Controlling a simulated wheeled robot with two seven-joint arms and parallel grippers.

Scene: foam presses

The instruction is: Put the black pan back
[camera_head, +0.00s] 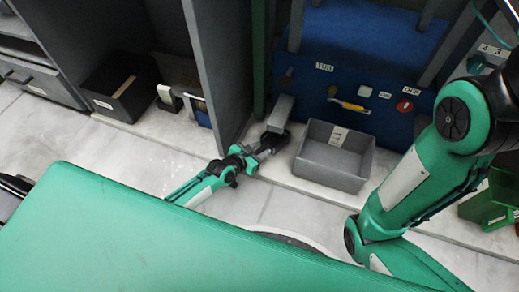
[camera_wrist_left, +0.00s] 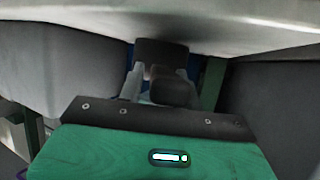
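A black open box (camera_head: 118,88), the only clearly black pan-like container I see, sits on the pale floor ledge at the left, with a small light label on its front and something tan inside. My left gripper (camera_head: 270,143) is well to the right of it, low beside a grey block (camera_head: 281,112) and the left end of a grey bin.
A grey bin (camera_head: 335,157) labelled 1 stands right of my left gripper. A tall grey panel (camera_head: 218,60) rises between it and the black box. A blue panel (camera_head: 350,50) with a yellow handle is behind. A green bin (camera_head: 490,205) is at the right.

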